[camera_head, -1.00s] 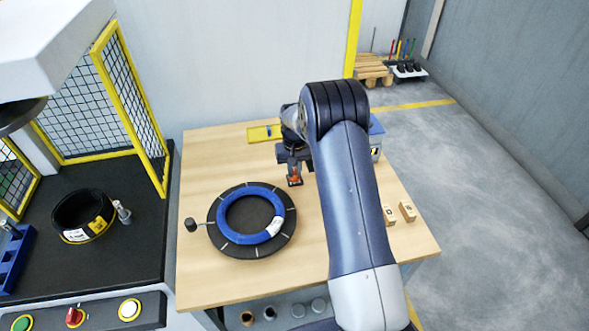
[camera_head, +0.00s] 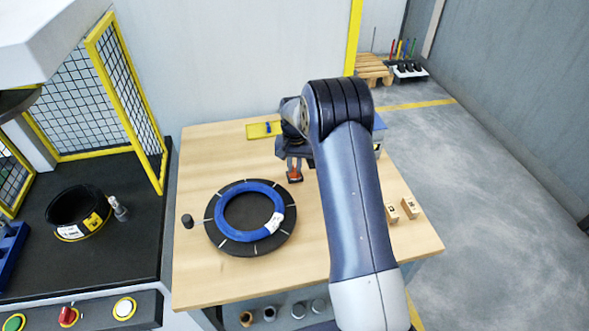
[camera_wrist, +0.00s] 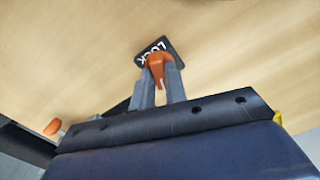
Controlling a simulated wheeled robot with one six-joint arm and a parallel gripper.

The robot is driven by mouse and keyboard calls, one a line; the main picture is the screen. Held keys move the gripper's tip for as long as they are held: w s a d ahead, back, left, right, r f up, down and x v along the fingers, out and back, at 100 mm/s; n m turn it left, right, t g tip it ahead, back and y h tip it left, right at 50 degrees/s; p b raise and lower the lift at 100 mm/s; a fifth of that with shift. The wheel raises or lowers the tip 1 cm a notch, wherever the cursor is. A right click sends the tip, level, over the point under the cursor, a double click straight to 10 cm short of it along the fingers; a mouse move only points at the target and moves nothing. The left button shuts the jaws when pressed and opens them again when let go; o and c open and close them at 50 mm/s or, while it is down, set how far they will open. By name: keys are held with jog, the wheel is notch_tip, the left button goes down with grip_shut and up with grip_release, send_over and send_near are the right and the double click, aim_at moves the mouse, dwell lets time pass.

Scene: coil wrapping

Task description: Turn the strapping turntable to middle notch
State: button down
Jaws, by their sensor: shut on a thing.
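The strapping turntable (camera_head: 225,243) is a dark disc with white tick marks, lying on the wooden table. A blue ring coil (camera_head: 222,222) with a white label lies on it. A black knob (camera_head: 187,220) sticks out at the turntable's left side. My gripper (camera_head: 294,170) is at the table's back, right of and behind the turntable, apart from it. In the wrist view my gripper (camera_wrist: 160,80) is shut on an orange lever (camera_wrist: 157,66), at a black plate marked LOCK (camera_wrist: 152,48). The lever also shows in the head view (camera_head: 295,178), partly hidden by the gripper.
Small wooden blocks (camera_head: 409,207) stand at the table's right side, and a yellow tray (camera_head: 256,130) lies at its back. A machine bed (camera_head: 130,255) holding a black coil (camera_head: 75,213) stands left. The table's front (camera_head: 215,285) is clear. My arm covers its right part.

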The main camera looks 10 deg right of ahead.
jog(key=m+b, duration=0.2)
jog(key=m, duration=0.4)
jog(key=shift+b, duration=0.3)
jog(key=m, duration=0.4)
jog(key=shift+b, duration=0.4)
jog(key=shift+m, duration=1.5)
jog(key=shift+m+b, duration=0.3)
